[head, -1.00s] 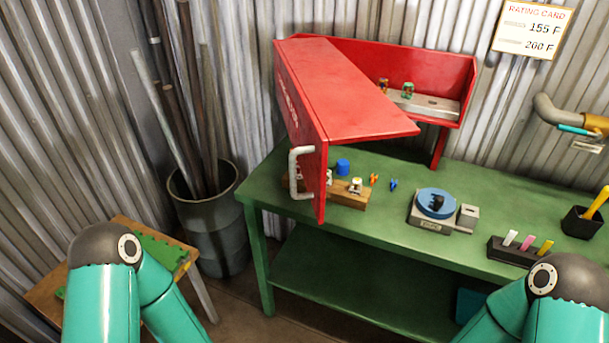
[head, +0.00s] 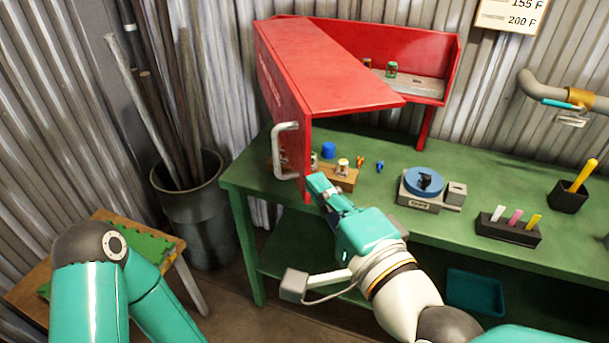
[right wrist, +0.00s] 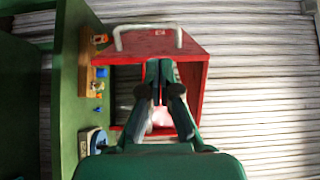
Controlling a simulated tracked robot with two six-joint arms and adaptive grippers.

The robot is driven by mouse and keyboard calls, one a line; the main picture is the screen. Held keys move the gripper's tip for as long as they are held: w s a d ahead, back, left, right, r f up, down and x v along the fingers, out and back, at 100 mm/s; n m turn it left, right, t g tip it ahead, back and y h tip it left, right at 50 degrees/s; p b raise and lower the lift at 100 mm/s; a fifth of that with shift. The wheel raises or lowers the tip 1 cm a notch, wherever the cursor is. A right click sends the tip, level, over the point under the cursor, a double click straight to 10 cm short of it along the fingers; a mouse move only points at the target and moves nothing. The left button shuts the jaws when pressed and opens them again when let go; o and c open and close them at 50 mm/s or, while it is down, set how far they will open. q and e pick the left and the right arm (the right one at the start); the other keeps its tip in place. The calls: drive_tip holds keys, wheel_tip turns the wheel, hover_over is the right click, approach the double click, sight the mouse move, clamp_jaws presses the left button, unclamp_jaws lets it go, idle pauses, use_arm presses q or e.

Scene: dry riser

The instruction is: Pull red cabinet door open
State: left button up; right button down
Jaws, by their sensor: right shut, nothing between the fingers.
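The red cabinet (head: 452,65) hangs on the corrugated wall above the green bench. Its red door (head: 276,80) stands swung out to the left, so part of the inside shows. A white bar handle (head: 279,152) is on the door's outer face, and it also shows at the top of the right wrist view (right wrist: 147,27). My right gripper (head: 318,186) is shut and empty, close to the door's lower free edge and to the right of the handle. Whether it touches the door cannot be told. My left arm shows at lower left, but its gripper is out of frame.
The green bench (head: 480,165) holds a wooden block with small jars, a blue round device (head: 424,181), a marker holder (head: 507,228) and a black cup (head: 569,196). A bin of pipes (head: 190,210) stands left of the bench. A pipe (head: 545,90) juts from the wall at right.

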drive_tip(key=p+x, duration=0.1)
drive_tip(key=x, duration=0.8)
drive_tip(key=shift+w+a+f, duration=0.1)
